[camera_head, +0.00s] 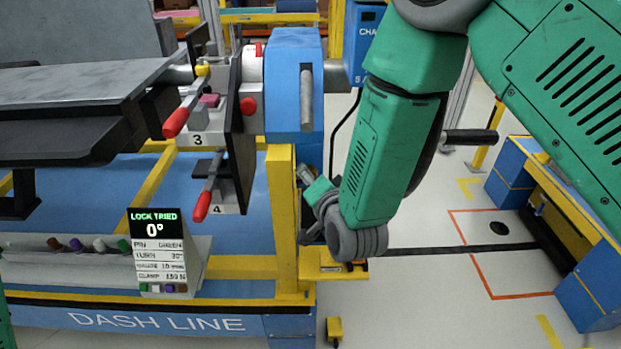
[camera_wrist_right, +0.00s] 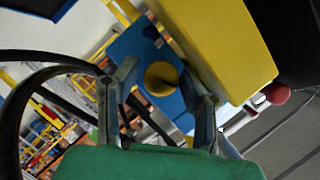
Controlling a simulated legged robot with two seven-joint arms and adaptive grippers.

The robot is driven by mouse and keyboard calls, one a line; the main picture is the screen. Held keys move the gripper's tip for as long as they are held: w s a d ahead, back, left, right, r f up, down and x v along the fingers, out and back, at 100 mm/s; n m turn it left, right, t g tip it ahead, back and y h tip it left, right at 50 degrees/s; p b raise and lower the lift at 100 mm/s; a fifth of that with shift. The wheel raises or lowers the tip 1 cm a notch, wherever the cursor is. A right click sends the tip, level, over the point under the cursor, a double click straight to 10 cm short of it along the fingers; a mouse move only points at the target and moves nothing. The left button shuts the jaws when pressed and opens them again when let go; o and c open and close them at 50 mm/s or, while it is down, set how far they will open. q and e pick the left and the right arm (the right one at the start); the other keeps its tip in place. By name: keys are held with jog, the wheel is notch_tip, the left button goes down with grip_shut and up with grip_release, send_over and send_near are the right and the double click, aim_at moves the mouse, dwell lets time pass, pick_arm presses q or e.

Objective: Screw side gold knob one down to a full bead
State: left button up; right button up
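The gold knob (camera_wrist_right: 161,78) shows in the right wrist view as a round yellow disc in front of a blue panel (camera_wrist_right: 125,45). My right gripper (camera_wrist_right: 169,82) has its two fingers spread, one on each side of the knob, with visible gaps; I see no finger touching it. In the head view my right arm reaches down from the upper right, and its gripper (camera_head: 314,190) is beside the yellow post, partly hidden by the arm. The knob cannot be made out in the head view. My left gripper is not in view.
A yellow block (camera_wrist_right: 215,45) lies close to the right finger. In the head view a yellow post (camera_head: 282,215) stands left of my gripper, below the blue housing (camera_head: 290,75). Red-tipped levers (camera_head: 202,205) and a display reading "LOCK TRIED 0°" (camera_head: 155,225) are further left.

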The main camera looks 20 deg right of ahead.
grip_shut()
jog(key=c, duration=0.7)
grip_release()
jog(key=shift+f, duration=0.1)
jog(key=c, duration=0.7)
grip_release()
jog(key=shift+s+a+f+m+t+h+b, duration=0.15)
jog(key=shift+m+t+b, duration=0.9)
jog(key=shift+m+b, duration=1.75)
jog(key=shift+w+d+f+m+t+h+b, duration=0.15)
jog(key=shift+m+t+b, duration=0.85)
jog(key=shift+m+b, duration=1.8)
jog(key=shift+s+a+f+m+t+h+b, duration=0.15)
jog(key=shift+m+t+b, duration=0.9)
jog(key=shift+m+b, duration=1.75)
jog(key=c, duration=0.7)
grip_release()
jog(key=shift+m+h+p, duration=0.25)
jog(key=shift+m+p, duration=0.25)
jog(key=shift+m, duration=0.1)
jog(key=shift+o, duration=0.8)
grip_release()
jog(key=shift+r, duration=0.2)
